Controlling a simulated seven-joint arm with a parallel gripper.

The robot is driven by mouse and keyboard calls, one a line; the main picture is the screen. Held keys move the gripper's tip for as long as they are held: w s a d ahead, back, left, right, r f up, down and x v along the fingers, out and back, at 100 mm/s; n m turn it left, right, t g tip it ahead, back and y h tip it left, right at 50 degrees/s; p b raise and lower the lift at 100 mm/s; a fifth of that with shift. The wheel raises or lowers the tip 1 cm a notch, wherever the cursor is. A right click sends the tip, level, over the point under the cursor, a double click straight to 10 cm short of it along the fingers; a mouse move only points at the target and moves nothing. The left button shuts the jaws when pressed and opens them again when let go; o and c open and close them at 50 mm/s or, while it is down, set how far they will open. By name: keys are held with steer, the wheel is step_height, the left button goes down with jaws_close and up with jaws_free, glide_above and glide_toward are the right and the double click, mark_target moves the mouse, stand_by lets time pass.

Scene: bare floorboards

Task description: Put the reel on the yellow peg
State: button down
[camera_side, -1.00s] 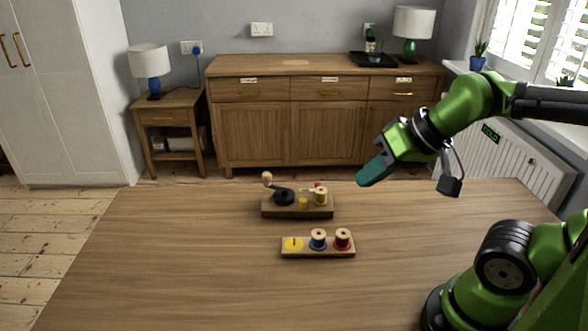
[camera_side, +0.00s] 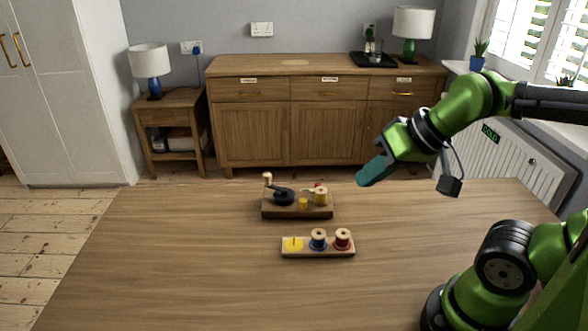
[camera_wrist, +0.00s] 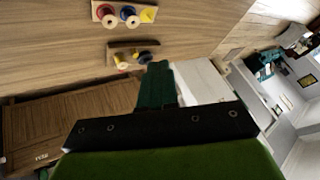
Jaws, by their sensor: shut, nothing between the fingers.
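A yellow reel (camera_side: 320,196) sits at the right end of a wooden block (camera_side: 290,212) that also bears a black crank with a round wooden knob. In front of it lies a wooden rack (camera_side: 320,253). The yellow peg (camera_side: 294,243) stands bare on a yellow disc at the rack's left end. A blue reel (camera_side: 318,239) and a red reel (camera_side: 342,238) stand beside it. My gripper (camera_side: 362,183) is shut and empty, in the air to the right of the block. In the wrist view its teal fingers (camera_wrist: 158,75) are together; the rack (camera_wrist: 123,4) shows beyond.
The wooden tabletop (camera_side: 180,260) is clear around the block and rack. A small yellow cylinder (camera_side: 303,203) and a small red part (camera_side: 318,186) are on the block near the yellow reel. A sideboard (camera_side: 325,130) stands behind the table.

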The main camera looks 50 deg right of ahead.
steer(key=c, duration=0.7)
jaws_free()
steer(key=shift+o, duration=0.2)
steer(key=n+g+h, duration=0.2)
steer(key=n+g, duration=0.4)
steer(key=g, duration=0.1)
glide_above(322, 191)
steer(key=a, duration=0.1)
step_height(322, 191, down, 4)
steer(key=f, duration=1.1)
steer(key=shift+s+a, duration=0.15)
steer(key=shift+s, duration=0.2)
steer(key=shift+w+d+f, duration=0.1)
steer(key=shift+d+f, duration=0.1)
steer(key=shift+f, duration=1.2)
steer(key=shift+d+f, duration=0.2)
steer(key=shift+f, duration=1.15)
